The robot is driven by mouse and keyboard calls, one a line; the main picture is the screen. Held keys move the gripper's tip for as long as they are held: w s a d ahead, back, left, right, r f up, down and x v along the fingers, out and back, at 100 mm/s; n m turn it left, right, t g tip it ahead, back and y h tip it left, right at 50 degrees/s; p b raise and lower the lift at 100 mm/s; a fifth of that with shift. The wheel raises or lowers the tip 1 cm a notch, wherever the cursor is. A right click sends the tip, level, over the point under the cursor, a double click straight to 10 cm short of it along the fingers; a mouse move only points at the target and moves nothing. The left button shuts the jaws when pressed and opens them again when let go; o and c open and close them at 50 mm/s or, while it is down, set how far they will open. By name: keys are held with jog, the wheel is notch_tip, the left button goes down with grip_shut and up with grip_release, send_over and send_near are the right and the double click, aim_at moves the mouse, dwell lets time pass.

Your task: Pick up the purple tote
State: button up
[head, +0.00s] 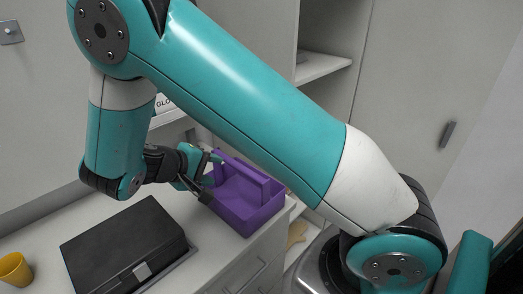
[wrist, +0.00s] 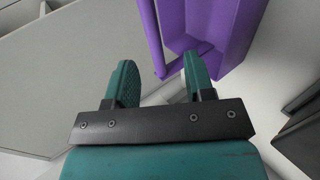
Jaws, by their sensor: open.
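The purple tote (head: 245,208) stands on the light counter near its right end, with a central handle rising over it. In the wrist view the tote (wrist: 238,25) fills the upper right, and its handle bar (wrist: 152,38) runs down beside the fingers. My gripper (head: 208,172) is at the tote's left side, close to the handle. In the wrist view my gripper (wrist: 160,82) is open, with nothing clearly between its fingers. The right finger overlaps the tote in the picture. I cannot tell whether either finger touches it.
A black case (head: 125,245) lies on the counter (head: 200,260) in front of the tote. A yellow cup (head: 14,270) stands at the far left. Open shelves (head: 322,68) and a drawer front (head: 250,272) are nearby. My arm crosses above the tote.

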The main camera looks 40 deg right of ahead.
aim_at(238, 163)
jog(key=shift+h, duration=0.3)
jog(key=b+x, duration=0.1)
jog(key=x, duration=0.2)
jog(key=b+x, duration=0.2)
jog(key=x, duration=0.2)
jog(key=b+x, duration=0.2)
jog(key=x, duration=0.1)
jog(key=shift+w+d+r, duration=0.15)
jog(key=shift+d, duration=0.35)
grip_shut()
notch_tip(238, 163, up, 3)
jog(key=shift+p, duration=1.25)
jog(key=shift+f, duration=0.2)
